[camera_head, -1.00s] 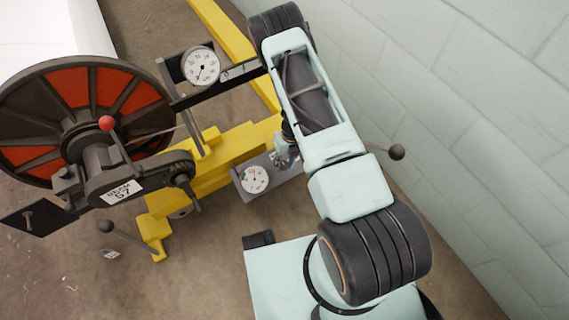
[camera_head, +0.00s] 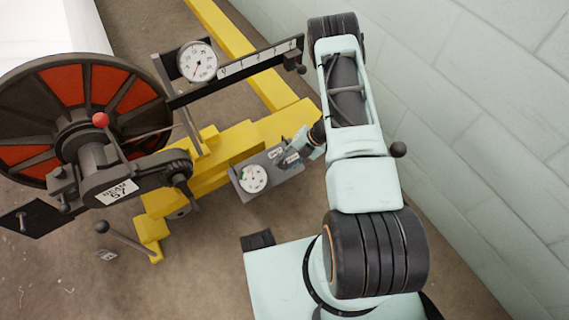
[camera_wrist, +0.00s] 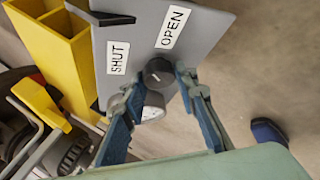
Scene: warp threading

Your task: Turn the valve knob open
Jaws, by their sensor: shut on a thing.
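The valve knob (camera_wrist: 158,72) is a dark round knob on a grey panel (camera_wrist: 135,45), seen in the wrist view between the labels SHUT (camera_wrist: 118,57) and OPEN (camera_wrist: 173,27). My gripper (camera_wrist: 158,84) has one blue-grey finger on each side of the knob and is shut on it. A small mark shows on the knob's face, but I cannot tell which label it points to. In the head view the panel (camera_head: 243,187) sits beside the yellow frame, with my gripper (camera_head: 290,158) at its right end. The knob is not clear there.
A white-faced gauge (camera_head: 253,178) is on the panel near the knob. A yellow frame (camera_head: 215,165), a large dial gauge (camera_head: 197,62) on a dark scaled bar (camera_head: 250,65), and a red-and-black wheel (camera_head: 75,95) stand to the left. A block wall (camera_head: 480,110) is at the right.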

